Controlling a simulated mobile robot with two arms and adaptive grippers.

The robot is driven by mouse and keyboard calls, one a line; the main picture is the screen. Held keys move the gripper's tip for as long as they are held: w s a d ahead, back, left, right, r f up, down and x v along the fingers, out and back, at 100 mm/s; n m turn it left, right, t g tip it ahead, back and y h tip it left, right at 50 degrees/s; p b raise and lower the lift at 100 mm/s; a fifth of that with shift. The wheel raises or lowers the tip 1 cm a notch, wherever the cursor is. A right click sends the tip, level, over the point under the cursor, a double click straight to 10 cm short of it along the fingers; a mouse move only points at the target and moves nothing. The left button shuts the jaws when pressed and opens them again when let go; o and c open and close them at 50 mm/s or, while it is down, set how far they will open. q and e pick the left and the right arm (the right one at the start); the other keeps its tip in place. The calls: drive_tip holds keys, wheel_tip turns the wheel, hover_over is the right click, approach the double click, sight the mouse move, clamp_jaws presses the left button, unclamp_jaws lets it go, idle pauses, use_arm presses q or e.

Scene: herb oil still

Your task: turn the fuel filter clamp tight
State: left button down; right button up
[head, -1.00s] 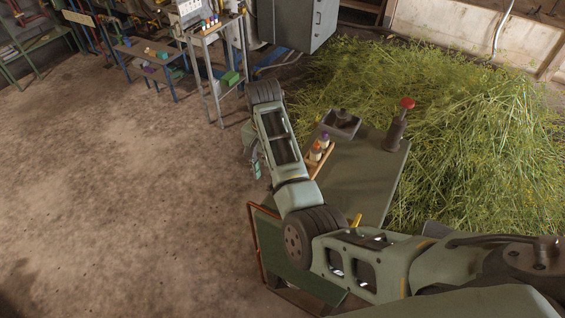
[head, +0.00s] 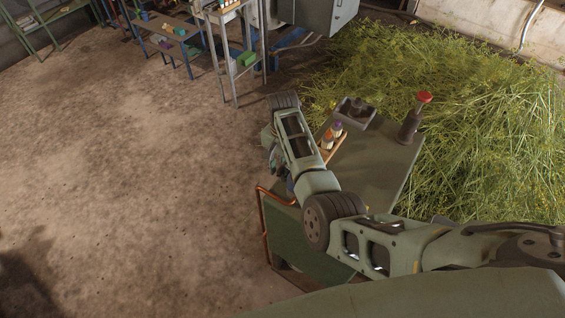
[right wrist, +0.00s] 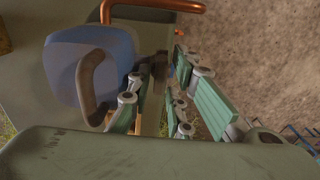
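My right gripper (head: 272,152) hangs at the left side of the green cart (head: 372,172), partly hidden behind my own forearm. In the right wrist view its green-padded fingers (right wrist: 166,88) stand apart, with no object clearly held between them. A blue rounded part (right wrist: 62,68) with a brown curved handle (right wrist: 92,90) shows left of the fingers; I cannot tell whether a finger touches it. I cannot make out the fuel filter clamp for certain in either view. My left gripper is out of view.
On the cart top are a wooden rack with small bottles (head: 329,144), a dark tray (head: 356,112) and a red-topped post (head: 412,118). A copper-coloured rail (head: 262,222) edges the cart. Cut herbs (head: 480,140) lie behind it. The floor at left (head: 130,180) is clear.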

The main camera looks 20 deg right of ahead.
drive_tip(key=shift+a, duration=0.1)
clamp_jaws()
drive_tip(key=shift+n, duration=0.3)
drive_tip(key=n, duration=1.1)
drive_tip(key=shift+r, duration=0.1)
drive_tip(key=shift+n, duration=0.4)
idle(0.4)
unclamp_jaws()
